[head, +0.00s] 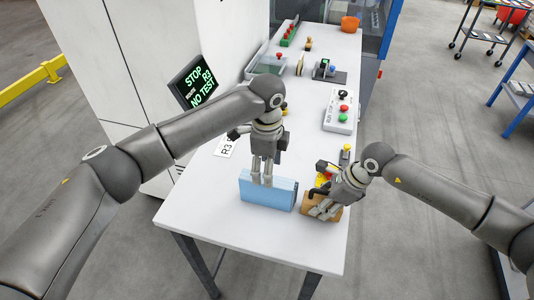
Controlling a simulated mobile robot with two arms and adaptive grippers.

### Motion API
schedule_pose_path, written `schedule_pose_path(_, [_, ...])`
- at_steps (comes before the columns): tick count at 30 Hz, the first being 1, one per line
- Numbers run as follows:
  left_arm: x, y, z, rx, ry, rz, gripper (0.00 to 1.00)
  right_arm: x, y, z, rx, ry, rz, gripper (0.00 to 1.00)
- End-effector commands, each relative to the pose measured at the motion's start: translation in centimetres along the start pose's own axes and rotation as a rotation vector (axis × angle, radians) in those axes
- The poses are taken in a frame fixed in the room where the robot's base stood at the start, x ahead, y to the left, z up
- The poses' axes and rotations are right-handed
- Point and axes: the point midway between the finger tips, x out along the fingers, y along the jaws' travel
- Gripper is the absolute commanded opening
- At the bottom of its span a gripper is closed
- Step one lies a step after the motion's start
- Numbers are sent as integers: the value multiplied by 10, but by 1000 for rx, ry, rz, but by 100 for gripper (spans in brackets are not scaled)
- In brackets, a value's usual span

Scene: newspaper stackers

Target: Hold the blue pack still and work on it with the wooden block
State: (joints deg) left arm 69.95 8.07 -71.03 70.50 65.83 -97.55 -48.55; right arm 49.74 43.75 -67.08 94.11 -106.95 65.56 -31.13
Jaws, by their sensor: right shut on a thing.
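The blue pack (268,196) stands upright on the white table near its front edge. My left gripper (262,183) points down at the pack's top edge, with its fingertips at the pack. I cannot tell whether the fingers are closed on it. The wooden block (334,213) is just right of the pack, with a small gap between them. My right gripper (322,208) is shut on the block, and its fingers hide part of it.
The white table (215,220) is clear at its front left. A yellow item (322,179) lies behind the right gripper. A button box (339,110) and other small items stand farther back. A screen (193,82) stands at the left.

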Motion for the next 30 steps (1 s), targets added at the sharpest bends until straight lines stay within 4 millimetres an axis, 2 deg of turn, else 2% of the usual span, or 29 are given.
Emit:
schedule_pose_path(3, [22, 0, 0, 0, -2, 2, 61, -1, 0, 1, 0, -1, -1, 9])
schedule_pose_path(9, [45, 0, 0, 0, -2, 1, 61, -1, 0, 1, 0, -1, -1, 9])
schedule_pose_path(21, [53, 0, 0, 0, -1, -1, 61, 0, 0, 1, 0, -1, -1, 9])
schedule_pose_path(30, [52, 0, 0, 0, -1, -1, 23, 0, 0, 1, 0, -1, -1, 9])
